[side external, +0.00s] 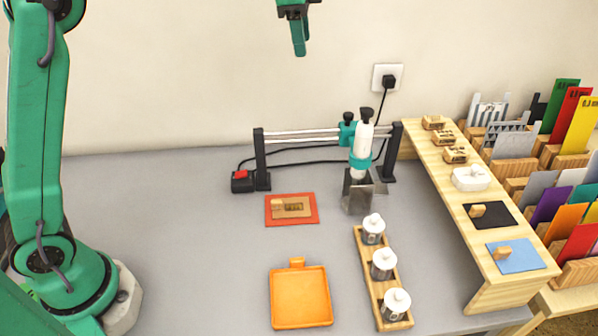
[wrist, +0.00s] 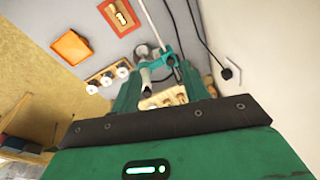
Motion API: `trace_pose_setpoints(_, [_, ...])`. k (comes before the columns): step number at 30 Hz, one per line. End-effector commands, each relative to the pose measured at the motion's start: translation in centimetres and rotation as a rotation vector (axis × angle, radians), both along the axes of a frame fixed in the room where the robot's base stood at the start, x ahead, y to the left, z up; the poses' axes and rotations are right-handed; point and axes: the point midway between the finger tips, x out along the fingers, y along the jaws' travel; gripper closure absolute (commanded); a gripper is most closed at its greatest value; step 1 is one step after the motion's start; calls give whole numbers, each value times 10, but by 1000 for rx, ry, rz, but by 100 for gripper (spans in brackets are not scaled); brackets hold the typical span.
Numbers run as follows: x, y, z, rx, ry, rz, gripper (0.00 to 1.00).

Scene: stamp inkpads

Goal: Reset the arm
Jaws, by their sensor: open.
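My gripper (side external: 299,46) hangs high near the top edge of the side view, in front of the wall and well above the table, touching nothing. In the wrist view its two green fingers stand apart with nothing held between them (wrist: 163,90). My arm rises at the left of the side view; the links that join it to the gripper are out of frame.
Below are a red-orange mat (side external: 309,217) with a wooden piece, an orange tray (side external: 301,322), a wooden rack (side external: 366,268) of white-capped jars and a railed device (side external: 292,138). A wooden shelf (side external: 447,193) stands right. The left table is clear.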

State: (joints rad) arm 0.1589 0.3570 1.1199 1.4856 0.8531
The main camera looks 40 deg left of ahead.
Motion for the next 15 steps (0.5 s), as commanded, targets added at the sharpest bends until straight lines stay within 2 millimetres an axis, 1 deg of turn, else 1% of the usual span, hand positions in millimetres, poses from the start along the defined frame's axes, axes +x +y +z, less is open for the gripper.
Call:
trace_pose_setpoints(1, [-10, 5, 4, -6, -11, 33, 55])
trace_pose_setpoints(6, [-41, 19, 9, -33, -44, 148, 55])
trace_pose_setpoints(10, [-66, 28, 10, -54, -69, 234, 55])
trace_pose_setpoints(15, [-100, 40, 6, -83, -101, 348, 55])
